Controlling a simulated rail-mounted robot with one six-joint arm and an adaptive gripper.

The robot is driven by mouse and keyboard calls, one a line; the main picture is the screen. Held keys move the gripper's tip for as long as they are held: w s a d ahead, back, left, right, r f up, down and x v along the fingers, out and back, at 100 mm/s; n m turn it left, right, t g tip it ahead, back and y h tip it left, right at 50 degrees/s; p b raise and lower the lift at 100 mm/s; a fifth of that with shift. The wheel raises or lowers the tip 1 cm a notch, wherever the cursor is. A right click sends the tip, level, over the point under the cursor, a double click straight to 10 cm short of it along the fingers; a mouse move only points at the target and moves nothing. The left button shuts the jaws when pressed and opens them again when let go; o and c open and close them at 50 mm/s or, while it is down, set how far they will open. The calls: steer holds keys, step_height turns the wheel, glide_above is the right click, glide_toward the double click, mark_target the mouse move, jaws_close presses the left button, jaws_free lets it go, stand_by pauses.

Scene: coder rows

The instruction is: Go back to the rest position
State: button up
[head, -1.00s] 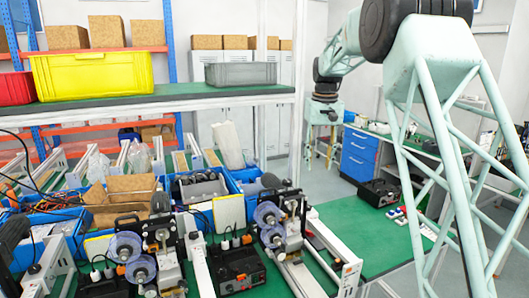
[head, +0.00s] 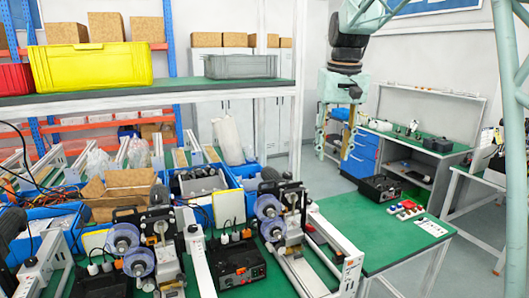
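My gripper (head: 334,152) hangs down at the upper middle right of the head view, below a dark wrist joint and a pale green block. Its two thin fingers look apart, with nothing visible between them.
The bench carries reel machines (head: 270,215), blue bins (head: 40,225) and a black box (head: 380,187). Above it, a shelf (head: 180,94) holds a yellow crate (head: 90,68) and a grey crate (head: 240,66). A blue drawer unit (head: 360,158) stands behind. Grey floor is free at right.

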steer(key=s+t+b, duration=0.1)
steer(key=s+b, duration=0.4)
steer(key=s, duration=2.1)
steer(key=s+f+b, duration=0.1)
steer(key=s+f, duration=0.3)
steer(key=s, duration=0.4)
steer(key=s+f+b, duration=0.1)
steer(key=s+f, duration=0.4)
steer(key=s, duration=0.3)
steer(key=s+f+t+b, duration=0.1)
steer(key=s+f, duration=0.3)
steer(key=s, duration=0.4)
steer(key=shift+s+d+f+m+b, duration=0.2)
steer(key=shift+s+f+m+b, duration=0.15)
steer(key=shift+b, duration=0.1)
